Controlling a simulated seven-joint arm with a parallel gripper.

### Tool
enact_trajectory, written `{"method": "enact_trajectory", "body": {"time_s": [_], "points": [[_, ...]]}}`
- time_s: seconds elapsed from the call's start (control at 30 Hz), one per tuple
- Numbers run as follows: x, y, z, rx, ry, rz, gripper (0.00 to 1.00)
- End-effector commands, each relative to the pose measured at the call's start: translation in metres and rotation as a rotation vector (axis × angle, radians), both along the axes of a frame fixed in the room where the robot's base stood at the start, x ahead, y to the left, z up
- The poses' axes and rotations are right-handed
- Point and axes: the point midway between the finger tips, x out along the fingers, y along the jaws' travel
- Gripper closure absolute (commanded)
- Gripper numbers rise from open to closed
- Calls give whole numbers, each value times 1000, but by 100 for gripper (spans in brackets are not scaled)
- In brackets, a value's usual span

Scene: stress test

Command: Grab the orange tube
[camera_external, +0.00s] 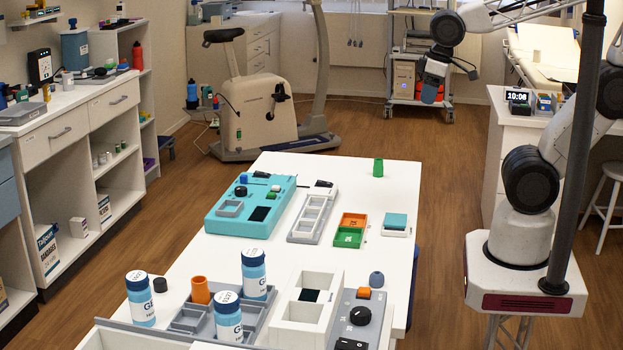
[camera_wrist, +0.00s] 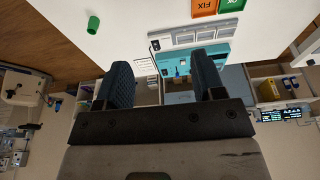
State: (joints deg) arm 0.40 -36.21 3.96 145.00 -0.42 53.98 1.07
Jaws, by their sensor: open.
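My gripper (camera_external: 432,92) is raised at the upper right in the external view, beyond the table and far from the tube. In the wrist view, my gripper (camera_wrist: 162,78) has its two dark fingers wide apart with nothing between them.
A white two-well block (camera_external: 317,283) stands to the right. A green cup (camera_external: 378,168) stands at the far end. A dark vertical pole (camera_external: 578,150) rises beside my base.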

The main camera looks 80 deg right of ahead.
Motion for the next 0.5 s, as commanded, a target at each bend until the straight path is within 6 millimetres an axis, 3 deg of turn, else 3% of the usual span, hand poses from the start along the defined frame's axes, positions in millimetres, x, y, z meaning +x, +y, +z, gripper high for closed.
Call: {"method": "enact_trajectory", "body": {"time_s": [0.27,0.5], "points": [[22,19,2,74,22,-33,38],[65,59,6,221,73,-113,38]]}}
